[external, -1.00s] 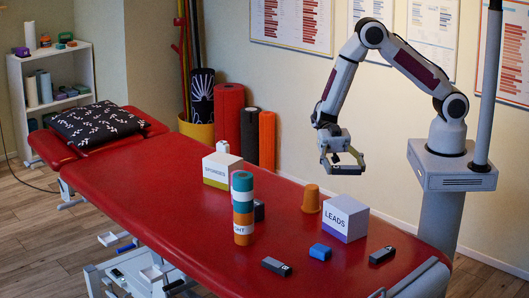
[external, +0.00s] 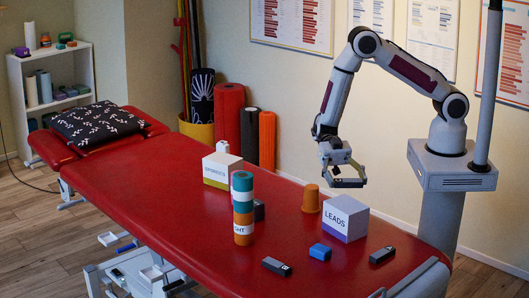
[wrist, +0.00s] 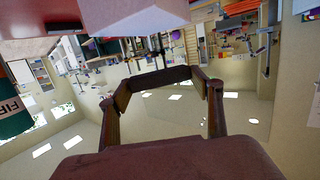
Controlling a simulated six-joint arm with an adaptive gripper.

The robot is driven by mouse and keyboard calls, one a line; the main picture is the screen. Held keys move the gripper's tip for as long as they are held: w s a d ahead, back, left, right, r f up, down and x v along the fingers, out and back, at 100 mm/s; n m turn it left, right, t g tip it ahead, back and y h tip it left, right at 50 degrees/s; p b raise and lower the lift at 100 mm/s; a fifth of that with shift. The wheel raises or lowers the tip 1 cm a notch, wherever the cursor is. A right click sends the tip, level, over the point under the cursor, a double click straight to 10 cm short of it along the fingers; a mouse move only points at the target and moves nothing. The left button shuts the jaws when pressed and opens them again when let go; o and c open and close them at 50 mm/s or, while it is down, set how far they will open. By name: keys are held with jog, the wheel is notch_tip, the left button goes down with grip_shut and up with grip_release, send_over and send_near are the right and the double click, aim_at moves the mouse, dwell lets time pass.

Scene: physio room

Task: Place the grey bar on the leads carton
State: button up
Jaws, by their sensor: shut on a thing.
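My gripper (external: 348,180) is in the air above the far side of the red table, behind and above the leads carton and the orange cup. It is shut on a slim bar, seemingly the grey bar (external: 347,184), held roughly level across the fingertips. In the wrist view the bar (wrist: 160,78) looks dark and spans between the two fingers (wrist: 165,95). The leads carton (external: 345,218) is a white box with a lilac lower band and "LEADS" on its front. It stands upright on the table and its top is bare. The bar is clear of it.
An orange cup (external: 311,199) stands left of the carton. A teal and orange stack (external: 242,208), a dark block (external: 259,210) and the sponges carton (external: 222,171) stand further left on the table (external: 150,190).

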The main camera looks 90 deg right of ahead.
aim_at(345, 201)
jog(key=shift+f, duration=1)
jog(key=shift+f, duration=1.85)
jog(key=shift+f, duration=0.1)
jog(key=o, duration=1.1)
jog(key=v, duration=1.2)
